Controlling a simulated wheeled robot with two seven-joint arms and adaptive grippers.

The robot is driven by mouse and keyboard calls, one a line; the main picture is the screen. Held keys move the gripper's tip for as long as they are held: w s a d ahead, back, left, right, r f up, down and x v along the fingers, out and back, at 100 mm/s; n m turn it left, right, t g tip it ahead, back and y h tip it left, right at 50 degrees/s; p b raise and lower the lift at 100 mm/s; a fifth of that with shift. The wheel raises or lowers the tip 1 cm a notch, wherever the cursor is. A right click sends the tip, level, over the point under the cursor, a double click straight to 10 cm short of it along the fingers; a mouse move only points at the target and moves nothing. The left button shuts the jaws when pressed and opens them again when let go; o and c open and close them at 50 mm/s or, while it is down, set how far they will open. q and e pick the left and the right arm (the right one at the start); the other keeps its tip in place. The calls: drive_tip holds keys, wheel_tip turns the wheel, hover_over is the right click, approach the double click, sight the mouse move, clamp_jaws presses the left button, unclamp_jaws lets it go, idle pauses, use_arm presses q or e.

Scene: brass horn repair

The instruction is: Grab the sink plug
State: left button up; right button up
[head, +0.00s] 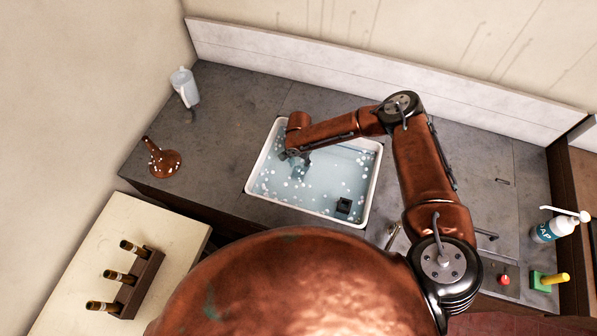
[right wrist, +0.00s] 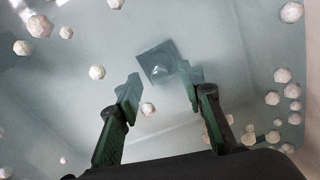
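In the right wrist view a square grey piece with a shiny rounded top, which looks like the sink plug (right wrist: 157,63), lies under the water on the basin floor. My right gripper (right wrist: 161,85) is open and empty, its two fingers spread with the plug just beyond and between their tips. In the head view my right gripper (head: 301,165) reaches down into the water-filled white sink (head: 375,180), left of centre. A dark square piece (head: 343,205) shows near the sink's lower right corner; I cannot tell whether it is the same piece. My left gripper is out of view.
White foam bits float in the water. A soap bottle (head: 548,231) stands far right.

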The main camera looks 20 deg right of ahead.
drive_tip(key=shift+f, duration=1.2)
drive_tip(key=shift+c, duration=0.6)
clamp_jaws()
